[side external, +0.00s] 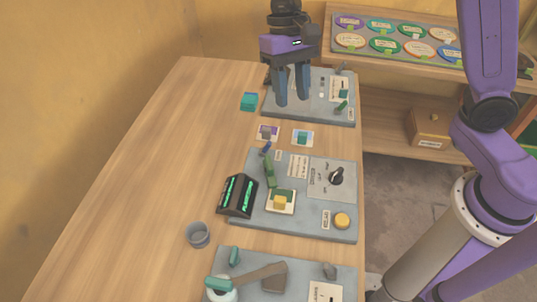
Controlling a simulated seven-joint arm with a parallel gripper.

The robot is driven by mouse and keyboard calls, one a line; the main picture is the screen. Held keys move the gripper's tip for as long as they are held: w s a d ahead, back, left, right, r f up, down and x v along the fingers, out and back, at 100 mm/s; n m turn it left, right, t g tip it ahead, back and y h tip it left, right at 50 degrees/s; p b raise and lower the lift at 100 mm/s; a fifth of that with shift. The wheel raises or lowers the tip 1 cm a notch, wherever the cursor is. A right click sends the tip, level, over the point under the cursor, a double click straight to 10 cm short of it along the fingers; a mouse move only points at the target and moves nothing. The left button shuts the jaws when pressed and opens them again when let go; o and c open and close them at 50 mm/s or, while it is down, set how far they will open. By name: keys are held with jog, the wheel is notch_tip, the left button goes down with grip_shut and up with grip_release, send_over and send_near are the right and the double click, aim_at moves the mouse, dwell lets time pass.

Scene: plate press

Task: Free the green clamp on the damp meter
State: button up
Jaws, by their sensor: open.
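My gripper (292,101) is purple and black with two blue fingers pointing down. It is open over the far grey panel (325,112), with nothing seen between the fingers. On the middle grey panel (305,222), a long green lever-like part (269,170), possibly the green clamp, stands left of a white label. A yellow block on a pale square pad (281,202) sits just in front of it. A black box with green lit displays (238,196) is at that panel's left edge. The labels are too small to read, so I cannot tell which device is the damp meter.
A teal block (249,102) and two small cards with blocks, purple (267,133) and teal (302,138), lie on the table. A grey cup (198,235) stands front left. A near panel (340,270) carries a brown lever (262,276). The table's left side is clear.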

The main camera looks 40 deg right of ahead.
aim_at(269, 162)
jog(key=w+a+f+m+g+y, duration=0.1)
jog(key=w+a+f+m, duration=0.1)
jog(key=w+m, duration=0.35)
jog(key=shift+n, duration=0.85)
jog(key=x, duration=1.1)
jog(key=w+x, duration=0.1)
jog(key=x, duration=0.4)
jog(key=shift+a+f, duration=0.15)
jog(key=shift+f, duration=0.25)
grip_shut()
